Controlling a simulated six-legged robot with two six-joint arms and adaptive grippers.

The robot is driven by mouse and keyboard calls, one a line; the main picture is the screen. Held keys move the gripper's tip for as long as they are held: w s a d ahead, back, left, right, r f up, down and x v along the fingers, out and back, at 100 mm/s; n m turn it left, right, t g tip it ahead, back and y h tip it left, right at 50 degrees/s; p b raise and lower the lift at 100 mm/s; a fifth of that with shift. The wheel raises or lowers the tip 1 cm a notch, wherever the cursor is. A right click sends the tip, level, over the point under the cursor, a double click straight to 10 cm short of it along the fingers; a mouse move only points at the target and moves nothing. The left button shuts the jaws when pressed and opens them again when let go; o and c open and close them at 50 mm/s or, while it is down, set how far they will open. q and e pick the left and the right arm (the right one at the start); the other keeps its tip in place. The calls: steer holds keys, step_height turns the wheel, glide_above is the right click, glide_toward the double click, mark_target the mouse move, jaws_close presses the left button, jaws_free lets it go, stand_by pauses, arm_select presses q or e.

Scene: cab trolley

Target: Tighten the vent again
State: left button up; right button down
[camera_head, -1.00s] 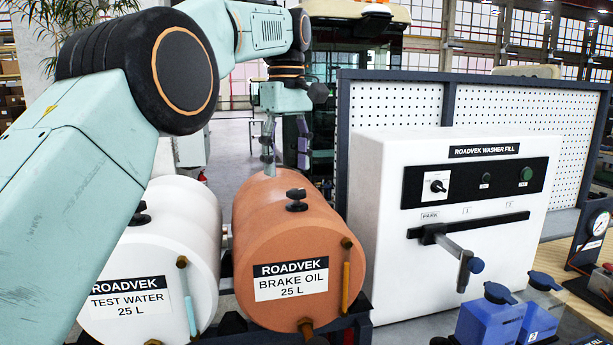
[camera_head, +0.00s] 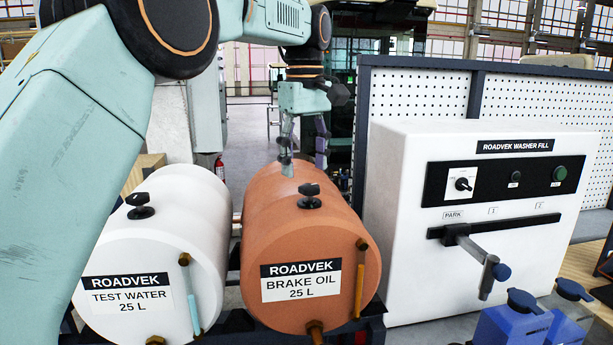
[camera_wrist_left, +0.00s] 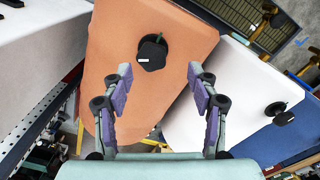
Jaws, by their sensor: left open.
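Two drums lie on their sides, each with a black vent knob on top. The white test water drum (camera_head: 165,225) has its vent (camera_head: 140,205) at the left. The orange brake oil drum (camera_head: 285,225) has its vent (camera_head: 309,196) near its front end. My left gripper (camera_head: 304,165) is over the far part of the orange drum, behind its vent, open with nothing between its fingers. In the left wrist view the fingers (camera_wrist_left: 160,78) point toward the orange drum's vent (camera_wrist_left: 152,54), which lies beyond the fingertips. My right gripper is not in view.
The white washer fill box (camera_head: 400,215) with a lever (camera_head: 480,255) stands close to the right of the orange drum. Blue bottles (camera_head: 515,320) stand at the lower right. A perforated panel (camera_head: 420,100) is behind the box. The drums nearly touch.

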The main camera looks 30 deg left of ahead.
mark_target(310, 185)
arm_select(q)
steer(key=f, duration=0.1)
steer(key=w+f, duration=0.1)
steer(key=d+f, duration=0.1)
steer(key=shift+w+f, duration=0.15)
steer(key=shift+w, duration=0.05)
steer(key=shift+w+a+f, duration=0.1)
steer(key=shift+w+f, duration=0.1)
steer(key=shift+f, duration=0.05)
steer(key=shift+a+f, duration=0.1)
steer(key=shift+s+a+r, duration=0.15)
steer(key=shift+s, duration=0.2)
steer(key=shift+s+a+r, duration=0.1)
steer(key=shift+s, duration=0.25)
steer(key=shift+c, duration=0.4)
steer(key=shift+d, duration=0.1)
steer(key=shift+c, duration=0.8)
steer(key=shift+w+d+f, duration=0.15)
steer(key=shift+w+d, duration=0.1)
steer(key=shift+w, duration=0.3)
steer(key=c, duration=0.4)
steer(key=shift+s+a, duration=0.2)
steer(key=shift+s, duration=0.1)
steer(key=c, duration=0.3)
steer(key=shift+c, duration=1)
steer(key=shift+w+d, duration=0.1)
